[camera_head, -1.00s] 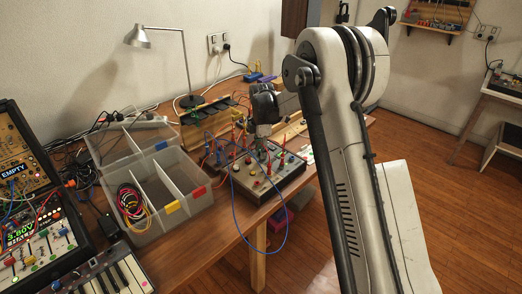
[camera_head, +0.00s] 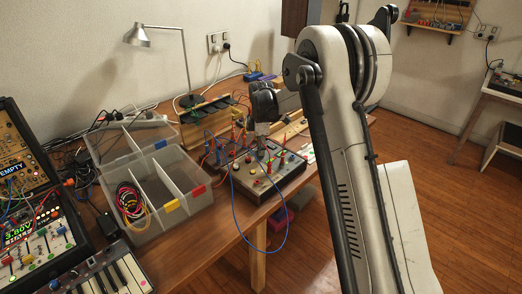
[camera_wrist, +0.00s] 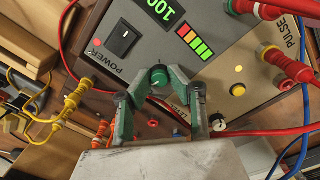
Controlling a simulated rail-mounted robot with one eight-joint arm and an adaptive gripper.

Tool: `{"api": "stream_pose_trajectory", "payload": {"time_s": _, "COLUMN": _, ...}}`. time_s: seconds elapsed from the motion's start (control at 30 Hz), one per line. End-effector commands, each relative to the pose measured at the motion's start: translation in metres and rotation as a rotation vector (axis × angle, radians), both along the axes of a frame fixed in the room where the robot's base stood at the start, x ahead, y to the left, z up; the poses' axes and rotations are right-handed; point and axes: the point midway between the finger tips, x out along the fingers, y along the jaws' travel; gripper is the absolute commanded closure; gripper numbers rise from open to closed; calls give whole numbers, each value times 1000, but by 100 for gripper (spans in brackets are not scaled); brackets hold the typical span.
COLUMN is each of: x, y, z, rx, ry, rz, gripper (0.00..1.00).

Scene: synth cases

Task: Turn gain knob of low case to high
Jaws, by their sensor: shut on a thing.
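The low case (camera_head: 265,182) is a grey box with a sloped panel, knobs and plugged cables, standing on the bench. In the wrist view its panel (camera_wrist: 228,30) shows a green display (camera_wrist: 155,8) reading 100, a coloured bar meter (camera_wrist: 194,42) with several segments lit, and a POWER switch (camera_wrist: 123,39). In the head view my gripper (camera_head: 263,135) is over the case's back part.
Red and yellow plugs (camera_wrist: 285,62) with cables stick up close around my fingers. A blue cable (camera_head: 240,222) hangs over the bench edge. A grey divided box (camera_head: 150,215) stands left of the case, with a lamp (camera_head: 185,70) behind.

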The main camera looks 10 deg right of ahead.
Motion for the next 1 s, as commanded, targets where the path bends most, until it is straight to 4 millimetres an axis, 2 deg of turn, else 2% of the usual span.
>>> {"api": "stream_pose_trajectory", "payload": {"time_s": 1.0, "x": 1, "y": 0, "z": 0, "rx": -1, "ry": 0, "rz": -960, "gripper": 100}}
